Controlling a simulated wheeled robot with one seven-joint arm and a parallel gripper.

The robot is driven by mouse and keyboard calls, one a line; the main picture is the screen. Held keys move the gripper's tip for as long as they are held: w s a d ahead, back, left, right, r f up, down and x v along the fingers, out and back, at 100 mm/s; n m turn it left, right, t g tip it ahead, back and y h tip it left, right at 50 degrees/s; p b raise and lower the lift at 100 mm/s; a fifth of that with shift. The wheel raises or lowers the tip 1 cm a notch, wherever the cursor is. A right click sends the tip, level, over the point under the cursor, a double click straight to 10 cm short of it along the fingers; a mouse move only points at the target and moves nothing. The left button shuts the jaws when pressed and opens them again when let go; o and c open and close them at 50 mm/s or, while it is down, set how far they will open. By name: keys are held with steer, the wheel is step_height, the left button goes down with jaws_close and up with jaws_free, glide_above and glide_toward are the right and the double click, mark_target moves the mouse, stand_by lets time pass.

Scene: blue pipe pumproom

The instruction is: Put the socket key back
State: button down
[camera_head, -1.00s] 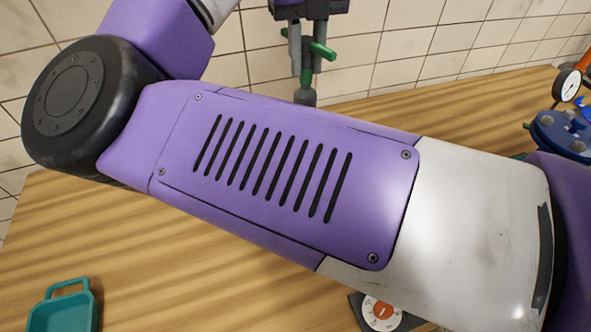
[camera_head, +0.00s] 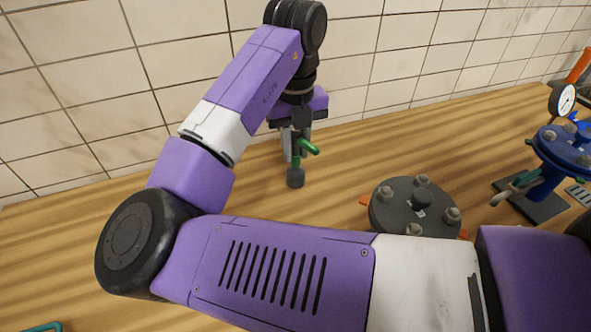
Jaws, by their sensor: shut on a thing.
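My gripper (camera_head: 295,150) hangs fingers-down over the back middle of the wooden table, in front of the tiled wall. It is shut on the socket key (camera_head: 295,179), which has a green crossbar and a dark grey socket end. The key hangs roughly upright below the fingers, with its crossbar sticking out to the right. I cannot tell whether the socket end touches the table or hangs just above it. No holder for the key is clear in this view.
A dark round flange (camera_head: 405,212) with several bolts sits right of the key. A blue pipe assembly (camera_head: 560,150) with a pressure gauge (camera_head: 563,99) stands at the far right. A teal tray's edge (camera_head: 42,327) shows bottom left. My arm hides the front middle; the table left of the key is clear.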

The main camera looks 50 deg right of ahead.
mark_target(296, 135)
steer(key=shift+f, duration=3.2)
steer(key=shift+f, duration=0.1)
steer(key=c, duration=1.2)
jaws_free()
steer(key=shift+c, duration=0.2)
steer(key=shift+o, duration=0.2)
step_height(296, 135, up, 12)
steer(key=shift+r, duration=0.1)
steer(key=shift+s, duration=0.1)
